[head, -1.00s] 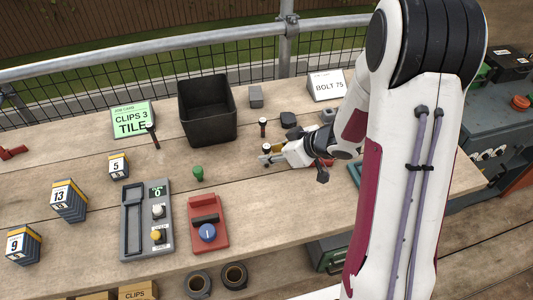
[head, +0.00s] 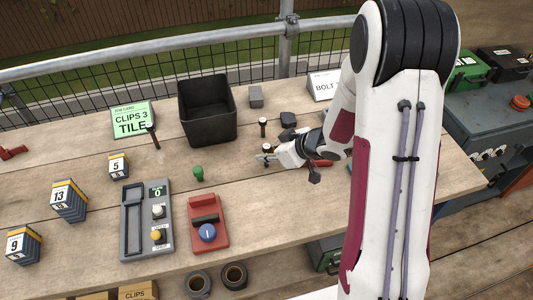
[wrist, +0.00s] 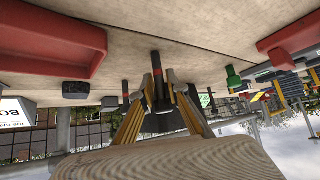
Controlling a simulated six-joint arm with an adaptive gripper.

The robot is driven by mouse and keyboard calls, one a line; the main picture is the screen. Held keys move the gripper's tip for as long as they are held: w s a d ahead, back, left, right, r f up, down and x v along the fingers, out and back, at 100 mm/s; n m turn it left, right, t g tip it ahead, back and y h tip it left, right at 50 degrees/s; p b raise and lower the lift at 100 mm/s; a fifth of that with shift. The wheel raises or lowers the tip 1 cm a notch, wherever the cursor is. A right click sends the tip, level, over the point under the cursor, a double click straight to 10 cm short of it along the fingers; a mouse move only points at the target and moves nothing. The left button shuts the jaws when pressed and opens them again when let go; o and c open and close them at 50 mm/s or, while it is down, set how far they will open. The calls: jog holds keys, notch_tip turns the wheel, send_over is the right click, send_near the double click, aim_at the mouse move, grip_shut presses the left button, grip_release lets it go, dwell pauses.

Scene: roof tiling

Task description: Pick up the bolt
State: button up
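A dark upright bolt with a red band (wrist: 157,76) stands between the two fingers of my gripper (wrist: 157,92) in the wrist view, which shows the scene upside down. In the head view, my gripper (head: 264,156) is low over the table with its fingers around this bolt (head: 267,148). The fingers are close to the bolt on both sides. I cannot tell whether they press on it. A second upright bolt (head: 263,127) stands just behind, and it also shows in the wrist view (wrist: 125,92). A third bolt (head: 153,136) stands before the green card.
A black bin (head: 207,115) stands behind and left of my gripper. A green peg (head: 198,174), a red switch box (head: 208,222) and a grey slider panel (head: 146,220) lie to the left. A small dark block (head: 288,120) sits behind. A white card (head: 322,86) stands at the back.

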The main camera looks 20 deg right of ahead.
jog(key=shift+r, duration=0.1)
grip_shut()
jog(key=shift+r, duration=4.9)
jog(key=shift+d, duration=0.1)
jog(key=shift+s+d+r+m+t+h, duration=0.15)
jog(key=shift+s+r+m+t+h, duration=0.15)
jog(key=shift+r+m+h, duration=0.25)
jog(key=shift+s+d+r+m+t+h, duration=0.15)
jog(key=shift+s+r+m+h, duration=0.2)
jog(key=shift+r+m, duration=0.4)
jog(key=shift+s+d+r+m+t+h, duration=0.1)
jog(key=shift+s+r+m+t+h, duration=0.15)
jog(key=shift+r+m+h, duration=0.35)
jog(key=shift+f, duration=0.1)
jog(key=shift+f, duration=0.2)
